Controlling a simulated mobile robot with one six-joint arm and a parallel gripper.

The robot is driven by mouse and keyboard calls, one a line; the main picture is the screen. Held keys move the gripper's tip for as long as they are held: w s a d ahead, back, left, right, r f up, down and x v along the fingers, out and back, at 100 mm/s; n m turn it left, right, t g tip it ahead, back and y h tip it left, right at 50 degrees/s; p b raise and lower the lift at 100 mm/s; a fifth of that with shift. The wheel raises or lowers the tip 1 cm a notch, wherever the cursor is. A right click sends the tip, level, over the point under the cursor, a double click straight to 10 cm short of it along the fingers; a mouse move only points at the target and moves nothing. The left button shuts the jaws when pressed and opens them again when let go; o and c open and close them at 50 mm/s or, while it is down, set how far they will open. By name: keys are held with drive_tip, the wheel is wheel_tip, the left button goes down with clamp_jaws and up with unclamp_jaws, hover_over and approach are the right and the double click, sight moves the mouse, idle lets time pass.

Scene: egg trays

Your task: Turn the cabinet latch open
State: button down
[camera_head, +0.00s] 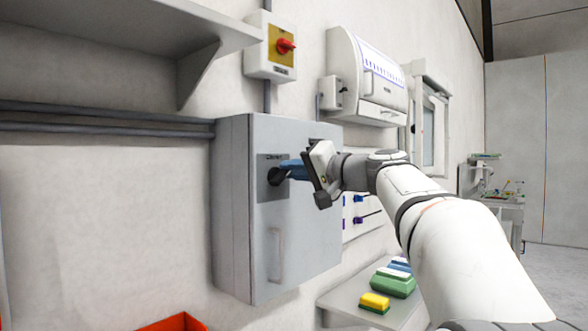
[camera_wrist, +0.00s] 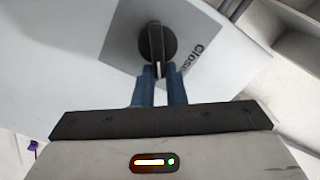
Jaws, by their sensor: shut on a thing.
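The grey cabinet (camera_head: 237,240) hangs on the wall with its door (camera_head: 310,240) shut. Its latch is a round black knob (camera_head: 276,176) on a darker grey plate (camera_head: 268,192) in the upper part of the door. In the wrist view the black latch (camera_wrist: 156,42) has a raised grip bar pointing down toward my fingers, and the plate (camera_wrist: 120,30) carries lettering that reads "Close", its end cut off or unclear. My gripper (camera_head: 288,170) has blue fingers, also in the wrist view (camera_wrist: 160,75), shut on the lower end of the grip bar.
A vertical handle (camera_head: 275,255) is on the door below the latch. A red rotary switch (camera_head: 285,46) is above the cabinet, and a grey shelf (camera_head: 140,25) is at upper left. A low shelf (camera_head: 340,298) with sponges and an orange bin (camera_head: 175,323) are below.

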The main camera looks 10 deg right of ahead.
drive_tip(key=shift+w+d+f+m+p, duration=0.15)
drive_tip(key=shift+f+m, duration=0.15)
drive_tip(key=shift+m, duration=0.85)
drive_tip(key=shift+s+a+f+m+p, duration=0.1)
drive_tip(key=shift+f+m+p, duration=0.15)
drive_tip(key=shift+m, duration=0.85)
drive_tip(key=shift+w+d+f+m+p, duration=0.1)
drive_tip(key=shift+f+m, duration=0.25)
drive_tip(key=shift+m, duration=0.8)
drive_tip(key=c, duration=1.5)
unclamp_jaws()
drive_tip(key=shift+c, duration=0.2)
drive_tip(key=shift+o, duration=0.3)
drive_tip(key=shift+w, duration=0.15)
drive_tip(key=v, duration=0.7)
drive_tip(key=shift+s+b, duration=0.3)
drive_tip(key=shift+s, duration=0.05)
drive_tip(key=shift+d, duration=0.15)
